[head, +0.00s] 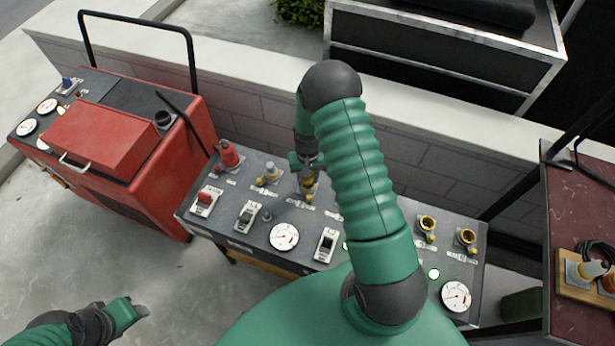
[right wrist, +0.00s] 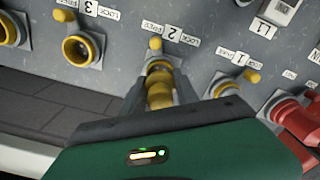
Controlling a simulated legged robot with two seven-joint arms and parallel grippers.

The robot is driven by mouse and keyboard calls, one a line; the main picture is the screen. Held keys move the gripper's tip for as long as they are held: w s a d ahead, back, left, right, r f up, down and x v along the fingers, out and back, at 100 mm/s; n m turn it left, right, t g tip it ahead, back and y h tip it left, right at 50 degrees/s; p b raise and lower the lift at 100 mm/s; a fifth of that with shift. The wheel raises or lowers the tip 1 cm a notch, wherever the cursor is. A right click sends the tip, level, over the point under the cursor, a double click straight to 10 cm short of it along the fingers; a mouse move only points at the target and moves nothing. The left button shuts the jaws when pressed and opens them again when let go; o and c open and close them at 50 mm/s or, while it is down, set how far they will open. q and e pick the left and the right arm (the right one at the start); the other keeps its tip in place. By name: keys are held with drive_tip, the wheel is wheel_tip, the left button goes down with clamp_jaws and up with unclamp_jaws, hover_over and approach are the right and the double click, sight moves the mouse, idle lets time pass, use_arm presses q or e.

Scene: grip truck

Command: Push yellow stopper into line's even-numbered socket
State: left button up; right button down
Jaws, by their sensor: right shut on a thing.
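My right gripper (head: 307,166) is shut on the yellow stopper (head: 308,184) over the dark panel. In the right wrist view, the stopper (right wrist: 160,94) sits between the fingers (right wrist: 157,100), lined up with the socket (right wrist: 158,66) labelled 2. The stopper's tip meets the socket mouth; how deep it sits I cannot tell. The socket labelled 3 (right wrist: 80,48) has an open brass ring. The socket labelled 1 (right wrist: 228,86) shows yellow parts, partly hidden. My left gripper (head: 127,313) is low at the left, away from the panel; its jaws are unclear.
The panel (head: 262,240) carries switches, a gauge (head: 284,237) and a red fitting (head: 228,155), close beside socket 1. Two brass sockets (head: 427,228) show right of my arm, which hides the panel's middle. A red machine (head: 125,140) stands left; a dark red table (head: 580,215) stands right.

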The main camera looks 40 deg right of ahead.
drive_tip(key=shift+f+b, duration=0.4)
drive_tip(key=shift+f, duration=0.2)
drive_tip(key=c, duration=0.8)
unclamp_jaws()
drive_tip(key=shift+c, duration=0.2)
drive_tip(key=o, duration=0.3)
drive_tip(key=shift+r, duration=0.1)
drive_tip(key=shift+r+p, duration=2.1)
drive_tip(key=shift+r, duration=0.4)
